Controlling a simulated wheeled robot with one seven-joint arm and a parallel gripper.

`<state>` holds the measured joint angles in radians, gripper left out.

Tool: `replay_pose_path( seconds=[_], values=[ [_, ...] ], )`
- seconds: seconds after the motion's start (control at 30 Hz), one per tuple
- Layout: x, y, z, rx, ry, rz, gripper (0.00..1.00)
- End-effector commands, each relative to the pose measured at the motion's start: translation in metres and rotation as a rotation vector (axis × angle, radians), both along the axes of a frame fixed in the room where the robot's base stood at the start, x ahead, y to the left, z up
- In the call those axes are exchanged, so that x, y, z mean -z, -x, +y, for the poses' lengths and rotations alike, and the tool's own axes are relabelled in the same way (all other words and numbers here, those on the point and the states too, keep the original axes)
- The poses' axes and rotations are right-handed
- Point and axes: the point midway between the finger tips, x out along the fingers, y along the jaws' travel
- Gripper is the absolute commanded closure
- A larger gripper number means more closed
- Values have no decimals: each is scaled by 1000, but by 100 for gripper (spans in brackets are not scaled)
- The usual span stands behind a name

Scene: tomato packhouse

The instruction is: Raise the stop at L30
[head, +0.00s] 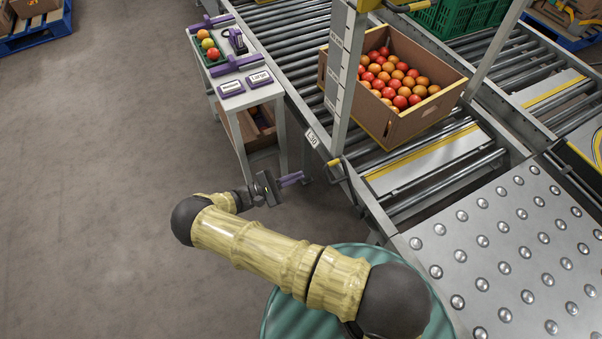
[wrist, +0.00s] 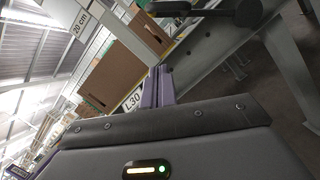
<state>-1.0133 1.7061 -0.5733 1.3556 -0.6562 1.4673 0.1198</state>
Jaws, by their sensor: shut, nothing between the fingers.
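The L30 label (head: 312,138) is on the conveyor's side rail; it also shows in the wrist view (wrist: 132,100). Just right of it, a short yellow-ended lever (head: 334,162) sticks out from the rail. A grey plate with a yellow stripe (head: 420,160) lies among the rollers beside it, seemingly flat; I cannot tell if it is the stop. My gripper (head: 291,179) is shut and empty, with purple fingers (wrist: 158,86) pointing toward the rail, left of and below the lever. It looks apart from the lever. A dark bar with a round knob (wrist: 247,12) crosses the wrist view's top.
A cardboard box of tomatoes (head: 432,118) stands on the rollers behind a marked post (head: 342,75). A small side table (head: 243,98) stands left of the conveyor. A studded metal table (head: 490,250) is at the right.

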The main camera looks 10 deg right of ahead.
Motion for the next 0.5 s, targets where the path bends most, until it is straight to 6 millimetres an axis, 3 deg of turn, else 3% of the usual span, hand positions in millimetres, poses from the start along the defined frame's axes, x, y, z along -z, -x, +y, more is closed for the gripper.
replay_pose_path(
  seconds=[0.5],
  values=[
    [-20,-14,-85,1,0,0,100]
  ],
)
